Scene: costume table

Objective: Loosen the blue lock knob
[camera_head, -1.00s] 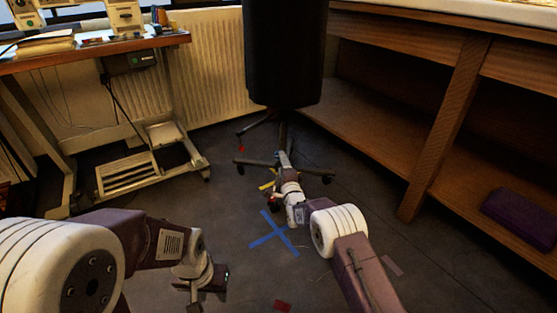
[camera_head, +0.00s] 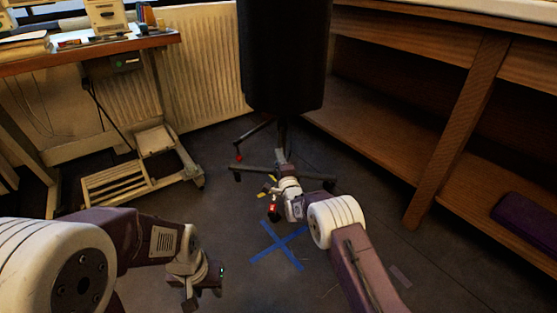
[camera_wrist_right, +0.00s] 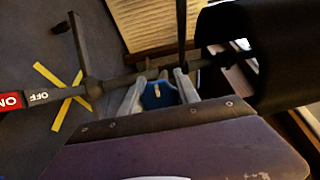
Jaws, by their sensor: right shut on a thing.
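The blue lock knob (camera_wrist_right: 157,95) shows in the right wrist view, between the two pale fingers of my right gripper (camera_wrist_right: 160,88), which is shut on it. In the head view my right gripper (camera_head: 281,157) reaches low to the stand under the black dress form (camera_head: 281,55); the knob is hidden there. My left gripper (camera_head: 190,295) hangs low over the floor, apart from the stand. Its fingers are too unclear to tell open from shut.
The stand's legs (camera_head: 255,174) spread on casters near the floor. A wooden shelf unit (camera_head: 450,130) stands at right, with a purple case (camera_head: 525,222) on its lower shelf. A table with a pedal frame (camera_head: 130,180) stands at left.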

